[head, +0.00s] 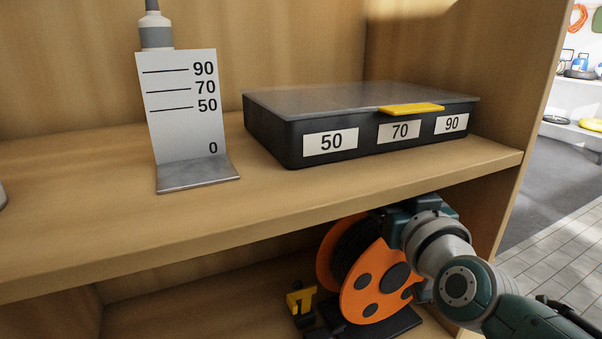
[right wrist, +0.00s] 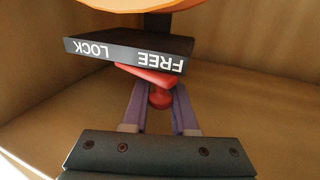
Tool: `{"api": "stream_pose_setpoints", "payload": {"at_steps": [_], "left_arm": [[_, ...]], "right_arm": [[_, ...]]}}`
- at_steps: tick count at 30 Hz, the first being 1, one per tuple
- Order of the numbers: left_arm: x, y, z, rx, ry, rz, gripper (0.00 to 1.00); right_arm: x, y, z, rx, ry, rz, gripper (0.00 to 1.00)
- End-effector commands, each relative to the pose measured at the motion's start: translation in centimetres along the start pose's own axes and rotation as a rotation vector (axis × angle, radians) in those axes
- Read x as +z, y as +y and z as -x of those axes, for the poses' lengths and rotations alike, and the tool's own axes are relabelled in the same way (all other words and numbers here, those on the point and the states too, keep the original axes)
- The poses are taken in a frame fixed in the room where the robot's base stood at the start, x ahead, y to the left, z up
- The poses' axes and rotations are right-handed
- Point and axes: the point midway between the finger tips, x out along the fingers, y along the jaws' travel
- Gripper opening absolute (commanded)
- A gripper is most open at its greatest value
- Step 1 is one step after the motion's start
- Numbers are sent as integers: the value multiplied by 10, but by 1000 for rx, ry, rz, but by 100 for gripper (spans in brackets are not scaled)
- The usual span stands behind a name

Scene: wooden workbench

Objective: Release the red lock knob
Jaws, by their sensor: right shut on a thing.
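The red lock knob (right wrist: 160,97) shows in the right wrist view. Its red flat part lies against a black plate (right wrist: 95,52) lettered LOCK at left and FREE at right, upside down in this view. The red part is nearer the FREE lettering. My right gripper (right wrist: 159,88) is shut on the knob, one finger on each side. In the head view my right arm reaches to the orange cable reel (head: 372,283) on the lower shelf; the knob and my fingertips are hidden there. My left gripper is in neither view.
The upper shelf (head: 330,195) overhangs the reel. A black case (head: 268,138) with a yellow latch and a metal gauge plate (head: 180,130) stand on it. A small yellow and black item (head: 300,298) sits left of the reel. A side panel (head: 515,115) bounds the right.

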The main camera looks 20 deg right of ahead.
Motion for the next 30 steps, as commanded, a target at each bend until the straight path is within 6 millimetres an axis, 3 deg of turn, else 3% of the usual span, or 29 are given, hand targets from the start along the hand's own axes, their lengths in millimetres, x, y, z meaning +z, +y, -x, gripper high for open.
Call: {"api": "stream_pose_setpoints", "payload": {"at_steps": [3,4,12,22,30], "left_arm": [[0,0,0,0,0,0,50],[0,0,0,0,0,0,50],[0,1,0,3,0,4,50],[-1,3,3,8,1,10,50],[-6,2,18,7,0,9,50]], "right_arm": [[0,0,0,0,2,0,0],[0,0,0,0,2,0,28],[0,0,0,-2,1,0,56],[0,0,6,-2,-2,0,56],[-2,0,54,-2,-4,1,56]]}}
